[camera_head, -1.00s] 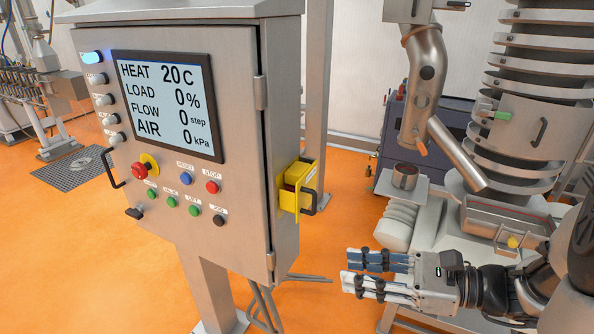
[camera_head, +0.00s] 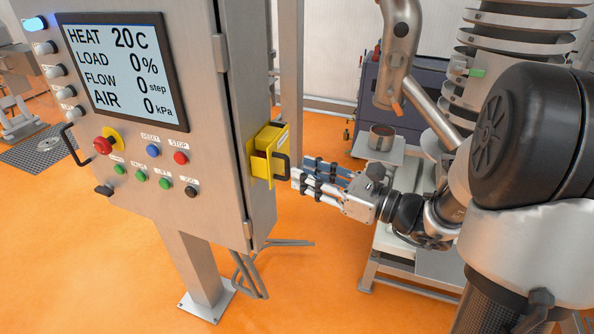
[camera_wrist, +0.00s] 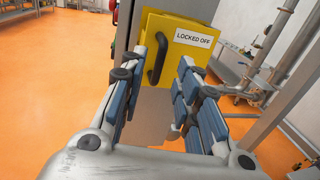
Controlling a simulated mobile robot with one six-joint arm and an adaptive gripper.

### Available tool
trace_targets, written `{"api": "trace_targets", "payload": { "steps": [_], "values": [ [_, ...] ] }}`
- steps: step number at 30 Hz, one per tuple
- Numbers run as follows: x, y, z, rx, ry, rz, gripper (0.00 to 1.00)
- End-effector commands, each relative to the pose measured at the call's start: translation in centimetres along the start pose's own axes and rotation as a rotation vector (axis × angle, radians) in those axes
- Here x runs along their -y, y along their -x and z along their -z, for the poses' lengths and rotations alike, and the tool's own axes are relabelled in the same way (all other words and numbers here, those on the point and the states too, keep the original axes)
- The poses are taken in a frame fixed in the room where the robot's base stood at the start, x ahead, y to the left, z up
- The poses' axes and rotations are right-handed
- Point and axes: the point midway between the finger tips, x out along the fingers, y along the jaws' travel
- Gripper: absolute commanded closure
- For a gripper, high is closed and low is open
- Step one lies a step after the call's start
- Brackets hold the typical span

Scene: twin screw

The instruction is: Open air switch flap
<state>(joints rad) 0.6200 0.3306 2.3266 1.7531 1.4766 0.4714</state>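The air switch flap is a yellow cover (camera_head: 262,163) on the right side wall of the grey control cabinet, with a black handle (camera_head: 282,165) on it. In the wrist view the yellow flap (camera_wrist: 187,24) faces me, shut, with a "LOCKED OFF" label and the black handle (camera_wrist: 158,58) left of its middle. My gripper (camera_head: 298,178) is just right of the handle in the head view, pointing at it. Its fingers are apart and empty in the wrist view (camera_wrist: 163,75), with the handle ahead between them. I cannot tell whether a fingertip touches the handle.
The control cabinet (camera_head: 205,190) stands on a post, with a screen, buttons and a red emergency stop (camera_head: 103,146) on its front. Cables (camera_head: 250,270) hang below it. Machinery with a metal cup (camera_head: 381,137) stands behind my arm. Orange floor between is open.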

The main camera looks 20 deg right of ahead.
Motion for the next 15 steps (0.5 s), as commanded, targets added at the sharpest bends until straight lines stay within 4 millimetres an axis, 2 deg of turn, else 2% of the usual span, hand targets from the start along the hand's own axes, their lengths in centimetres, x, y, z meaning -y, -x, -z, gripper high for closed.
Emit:
{"api": "trace_targets", "payload": {
  "steps": [1, 6, 15],
  "values": [
    [-0.2, -0.9, 0.1, -0.001, 0.0, -0.005, 0.7],
    [-0.1, -2.7, 0.1, -0.001, -0.001, -0.002, 0.7],
    [0.0, -3.3, 0.0, 0.0, -0.001, 0.0, 0.7]
  ]
}}
